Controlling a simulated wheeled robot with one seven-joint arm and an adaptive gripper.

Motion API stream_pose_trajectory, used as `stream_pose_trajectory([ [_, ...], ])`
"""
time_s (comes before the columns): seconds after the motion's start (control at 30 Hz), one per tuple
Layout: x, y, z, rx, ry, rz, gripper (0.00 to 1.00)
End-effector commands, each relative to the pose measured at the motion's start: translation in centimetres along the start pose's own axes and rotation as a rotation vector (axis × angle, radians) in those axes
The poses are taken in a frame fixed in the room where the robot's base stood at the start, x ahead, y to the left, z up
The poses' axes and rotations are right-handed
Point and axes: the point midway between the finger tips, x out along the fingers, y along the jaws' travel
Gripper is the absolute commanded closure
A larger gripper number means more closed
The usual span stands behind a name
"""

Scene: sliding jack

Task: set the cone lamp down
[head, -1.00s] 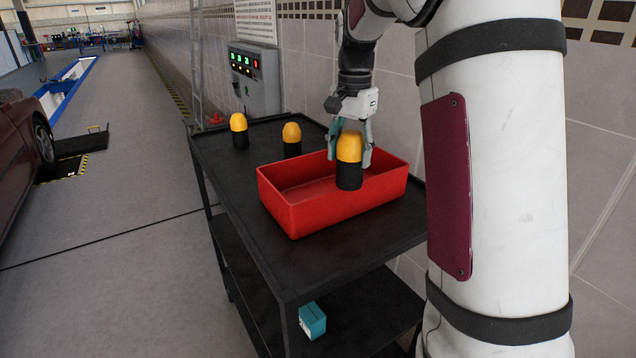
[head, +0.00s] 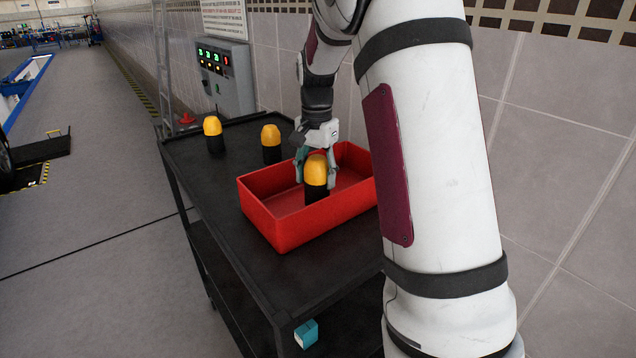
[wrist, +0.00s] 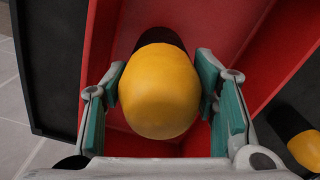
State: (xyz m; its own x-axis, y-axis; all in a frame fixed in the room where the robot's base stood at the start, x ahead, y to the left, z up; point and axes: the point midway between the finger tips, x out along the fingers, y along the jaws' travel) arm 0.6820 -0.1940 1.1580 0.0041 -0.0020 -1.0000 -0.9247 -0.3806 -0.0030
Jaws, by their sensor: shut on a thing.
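A cone lamp with a yellow dome and black base (head: 316,172) is upright inside the red bin (head: 285,232). My gripper (head: 317,165) is shut on it, with a finger on each side. In the wrist view the lamp's yellow dome (wrist: 160,92) sits between the green finger pads of my gripper (wrist: 160,100), above the bin's red floor (wrist: 215,25).
Two similar yellow-and-black lamps stand on the black cart (head: 300,275), one at the far left (head: 213,135) and one behind the bin (head: 271,143). A control box (head: 225,78) is by the tiled wall. A teal box (head: 306,334) lies on the lower shelf.

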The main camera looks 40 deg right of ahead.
Motion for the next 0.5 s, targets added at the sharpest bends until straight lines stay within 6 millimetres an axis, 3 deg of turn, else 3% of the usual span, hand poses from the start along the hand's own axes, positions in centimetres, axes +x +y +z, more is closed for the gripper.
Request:
stream_pose_trajectory([
  [0.2, 2.4, 0.1, 0.0, 0.000, -0.001, 0.000, 0.77],
  [0.5, 2.6, 0.0, 0.0, 0.000, 0.000, 0.000, 0.77],
])
